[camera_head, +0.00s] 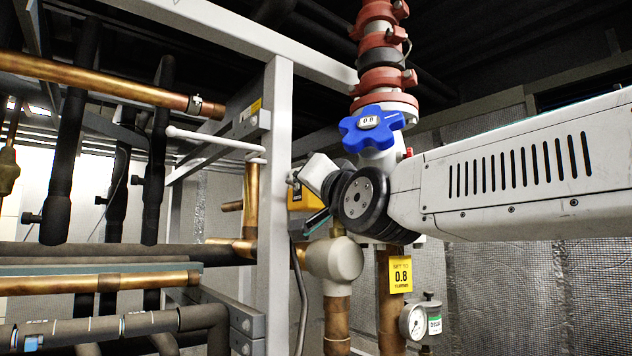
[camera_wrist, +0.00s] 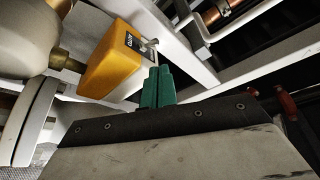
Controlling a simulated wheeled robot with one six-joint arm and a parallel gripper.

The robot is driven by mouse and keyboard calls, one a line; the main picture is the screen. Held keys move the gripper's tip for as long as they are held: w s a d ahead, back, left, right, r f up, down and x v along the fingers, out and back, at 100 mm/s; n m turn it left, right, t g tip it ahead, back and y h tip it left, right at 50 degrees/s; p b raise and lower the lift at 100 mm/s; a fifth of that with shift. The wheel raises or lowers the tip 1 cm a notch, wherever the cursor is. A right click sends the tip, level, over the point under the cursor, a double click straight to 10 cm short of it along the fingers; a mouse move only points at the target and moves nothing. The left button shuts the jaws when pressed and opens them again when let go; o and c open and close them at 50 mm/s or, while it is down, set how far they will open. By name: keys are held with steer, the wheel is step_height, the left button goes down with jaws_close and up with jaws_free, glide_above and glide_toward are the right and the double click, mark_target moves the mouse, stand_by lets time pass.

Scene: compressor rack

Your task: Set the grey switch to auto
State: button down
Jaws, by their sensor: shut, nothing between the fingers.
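A yellow box (camera_wrist: 108,62) is at the upper left of the wrist view, with a black label plate (camera_wrist: 133,42) whose small white lettering looks like "AUTO". A small light-grey lever, seemingly the grey switch (camera_wrist: 150,50), sticks out beside the plate. My gripper (camera_wrist: 157,72) has green fingers pressed together, with nothing between them. Their tips are right by the lever; I cannot tell whether they touch it. In the head view the yellow box (camera_head: 298,202) is partly hidden behind my wrist, and my gripper (camera_head: 318,218) shows only in part.
A pale upright post (camera_head: 275,200) stands left of the box. A blue valve handle (camera_head: 371,129) sits above my wrist. A rounded pale pipe fitting (camera_head: 335,259), a yellow tag (camera_head: 400,274) and a gauge (camera_head: 413,321) are below. Copper pipes (camera_head: 100,82) run at left.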

mark_target(291, 182)
steer(key=x, duration=0.5)
steer(key=shift+w+a+r, duration=0.1)
steer(key=shift+w+a, duration=0.05)
steer(key=shift+w, duration=0.1)
